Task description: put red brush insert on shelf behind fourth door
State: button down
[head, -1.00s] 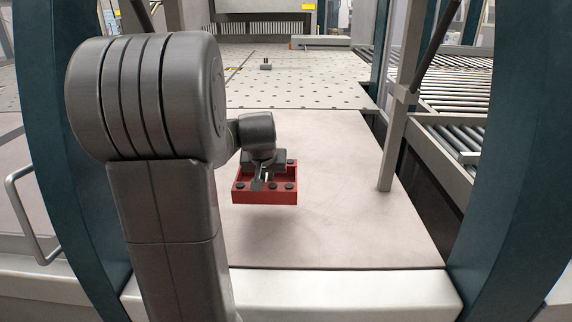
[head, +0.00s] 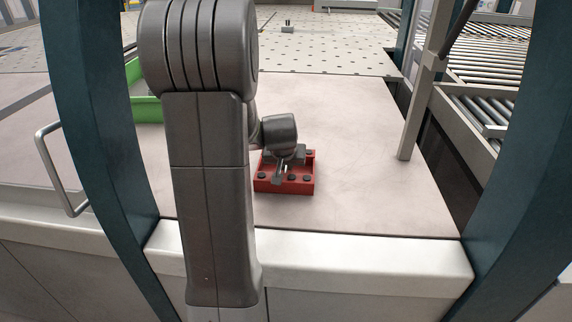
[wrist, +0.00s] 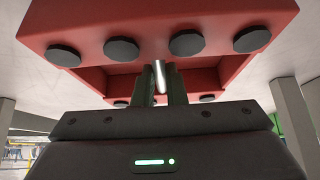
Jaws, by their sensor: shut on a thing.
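The red brush insert (head: 285,185) is a red, open block with round black brushes on its faces. My gripper (head: 287,165) is shut on it in the head view, over the pale table surface. In the wrist view the red brush insert (wrist: 155,22) fills the upper part, and the fingers of my gripper (wrist: 158,85) reach into its opening. I cannot tell from the head view how far it is above the surface. No shelf or fourth door can be made out.
A green bin (head: 147,92) stands behind my arm on the left. Teal frame posts (head: 95,110) flank the pale table (head: 370,190). A grey post (head: 420,110) and a roller conveyor (head: 490,75) are at the right. The table's right half is clear.

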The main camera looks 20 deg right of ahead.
jog(key=c, duration=1.5)
grip_release()
jog(key=shift+s+r, duration=0.1)
jog(key=shift+r, duration=0.2)
jog(key=v, duration=1.1)
jog(key=shift+s+a+r, duration=0.15)
jog(key=shift+a+r, duration=0.05)
jog(key=shift+r, duration=0.05)
